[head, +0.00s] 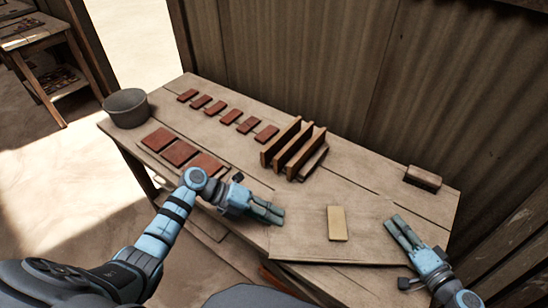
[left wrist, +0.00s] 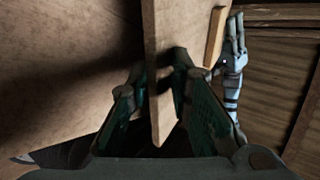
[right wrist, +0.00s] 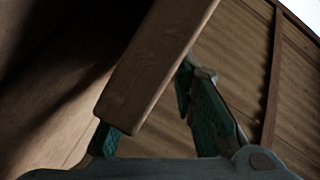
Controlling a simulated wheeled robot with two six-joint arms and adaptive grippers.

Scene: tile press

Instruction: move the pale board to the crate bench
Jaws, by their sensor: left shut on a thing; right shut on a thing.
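The pale board (head: 300,233) is a wide, flat, light wooden panel over the near right part of the workbench. A small yellowish block (head: 337,223) rests on it; the block also shows in the left wrist view (left wrist: 215,38). My left gripper (head: 281,216) is shut on the board's left edge; the board's edge (left wrist: 159,90) stands between its fingers in the left wrist view. My right gripper (head: 395,219) is shut on the board's right edge, seen as a strip (right wrist: 157,72) in the right wrist view. I cannot tell how far the board is above the bench.
The workbench (head: 365,165) carries several red tiles (head: 179,153), upright wooden slats (head: 295,150), a grey bucket (head: 126,108) and a brown block (head: 423,178). A corrugated wall (head: 320,60) closes the back. Another bench (head: 30,35) stands at far left across open sandy floor (head: 60,180).

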